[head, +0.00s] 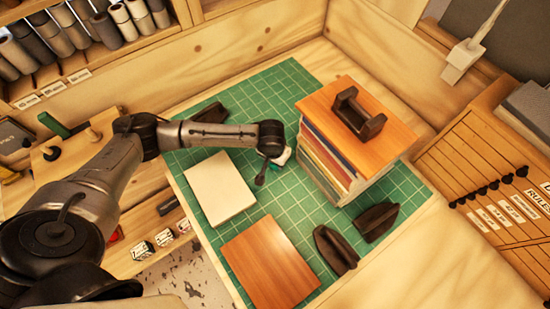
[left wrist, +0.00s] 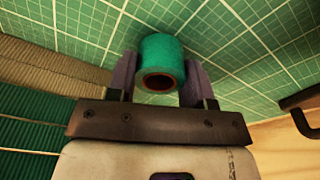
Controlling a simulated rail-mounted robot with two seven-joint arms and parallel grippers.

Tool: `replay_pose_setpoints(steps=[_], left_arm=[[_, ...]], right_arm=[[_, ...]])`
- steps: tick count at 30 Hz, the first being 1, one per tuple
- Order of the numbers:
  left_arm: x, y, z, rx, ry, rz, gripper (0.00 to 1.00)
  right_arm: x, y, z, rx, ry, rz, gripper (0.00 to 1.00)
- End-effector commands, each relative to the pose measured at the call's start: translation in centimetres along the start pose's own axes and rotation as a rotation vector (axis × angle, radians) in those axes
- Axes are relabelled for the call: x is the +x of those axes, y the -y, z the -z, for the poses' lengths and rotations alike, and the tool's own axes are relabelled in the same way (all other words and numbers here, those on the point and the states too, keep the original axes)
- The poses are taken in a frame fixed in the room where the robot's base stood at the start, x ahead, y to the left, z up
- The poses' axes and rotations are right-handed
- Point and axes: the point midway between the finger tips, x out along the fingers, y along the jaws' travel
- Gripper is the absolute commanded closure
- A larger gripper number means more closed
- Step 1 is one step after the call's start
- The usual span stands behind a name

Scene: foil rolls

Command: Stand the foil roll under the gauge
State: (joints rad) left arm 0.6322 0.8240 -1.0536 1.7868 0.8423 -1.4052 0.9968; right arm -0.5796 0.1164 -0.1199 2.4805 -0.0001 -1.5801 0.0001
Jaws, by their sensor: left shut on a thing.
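A teal foil roll (left wrist: 163,55) with a reddish-brown core sits between the two fingers of my left gripper (left wrist: 160,80) in the left wrist view. The gripper is shut on it, and the open core end faces the camera. The green gridded mat shows behind the roll; I cannot tell whether they touch. In the head view my left gripper (head: 273,160) is over the mat beside the board-topped stack, and only a small teal and white patch of the roll (head: 282,156) shows. I cannot tell which thing is the gauge. My right gripper is not in view.
The stack (head: 385,113) carries a dark handled weight (head: 357,113). On the mat (head: 275,90) lie a white block (head: 218,187), a wooden board (head: 270,264) and two dark irons (head: 335,250). Racked rolls (head: 60,35) stand at upper left.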

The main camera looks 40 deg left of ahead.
Motion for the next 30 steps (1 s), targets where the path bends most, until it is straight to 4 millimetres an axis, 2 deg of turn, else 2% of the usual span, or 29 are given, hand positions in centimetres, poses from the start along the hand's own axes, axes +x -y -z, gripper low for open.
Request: replay_pose_setpoints(steps=[9, 10, 17, 26, 30], left_arm=[[0.2, 0.0, 0.0, -0.001, 0.000, -0.001, 0.81], [0.2, 0.0, 0.0, -0.001, 0.000, 0.000, 0.51], [0.2, 0.0, 0.0, -0.001, 0.000, 0.000, 0.29], [0.0, 0.0, 0.1, 0.000, -0.002, 0.000, 0.27], [-1.4, 0.0, 0.1, 0.000, -0.003, -0.001, 0.27]], right_arm=[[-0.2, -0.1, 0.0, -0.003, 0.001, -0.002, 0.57], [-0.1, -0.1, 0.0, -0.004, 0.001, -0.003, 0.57], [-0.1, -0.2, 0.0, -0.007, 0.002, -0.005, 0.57], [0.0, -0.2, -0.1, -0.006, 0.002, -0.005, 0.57], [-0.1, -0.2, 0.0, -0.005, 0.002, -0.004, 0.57]])
